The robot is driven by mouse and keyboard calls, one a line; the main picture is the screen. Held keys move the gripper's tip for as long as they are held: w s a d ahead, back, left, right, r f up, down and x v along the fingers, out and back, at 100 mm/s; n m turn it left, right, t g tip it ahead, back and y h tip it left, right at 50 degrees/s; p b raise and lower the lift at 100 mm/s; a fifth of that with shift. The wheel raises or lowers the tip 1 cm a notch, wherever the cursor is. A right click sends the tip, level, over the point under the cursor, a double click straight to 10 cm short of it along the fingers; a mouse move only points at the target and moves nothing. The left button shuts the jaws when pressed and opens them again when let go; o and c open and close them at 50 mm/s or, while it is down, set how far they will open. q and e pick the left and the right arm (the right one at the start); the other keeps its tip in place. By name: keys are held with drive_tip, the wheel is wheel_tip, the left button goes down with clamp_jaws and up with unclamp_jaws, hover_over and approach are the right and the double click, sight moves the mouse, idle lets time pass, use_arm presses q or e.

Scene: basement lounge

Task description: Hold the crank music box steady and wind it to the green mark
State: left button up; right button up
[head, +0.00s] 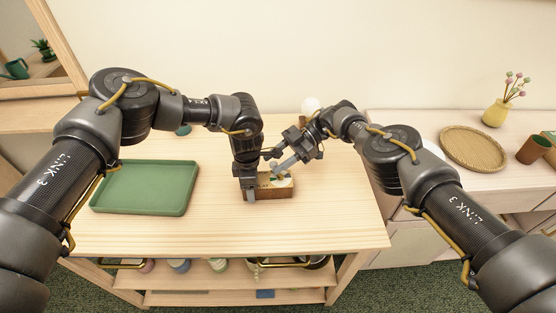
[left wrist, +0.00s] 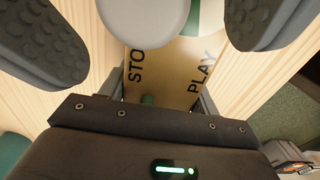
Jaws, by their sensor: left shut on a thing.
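The crank music box (head: 275,191) is a small wooden box with a green and pale picture on it, standing near the middle of the light wood table. My left gripper (head: 250,193) points down at its left side and is shut on it. The left wrist view shows a tan face of the music box (left wrist: 168,75) lettered "PLAY" and "STO", the rest of that word covered. The green mark cannot be made out for certain.
A green tray (head: 146,205) lies on the table to the left, with bare wood in front of the box. A side cabinet at right carries a woven tray (head: 472,147), a yellow vase (head: 496,113) and a brown cup (head: 533,149). Shelves below the table hold several items.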

wheel_tip(320, 180, up, 10)
idle(0.7)
wheel_tip(320, 180, up, 4)
drive_tip(key=s+a+t+y, duration=0.1)
drive_tip(key=s+y, duration=0.1)
drive_tip(key=y, duration=0.2)
drive_tip(key=m+t+h, duration=0.3)
drive_tip(key=m+t, duration=0.7)
drive_tip(key=t, duration=0.1)
approach(275, 163)
drive_tip(key=x, duration=0.8)
drive_tip(key=shift+w+a+f, duration=0.1)
drive_tip(key=shift+a, duration=0.25)
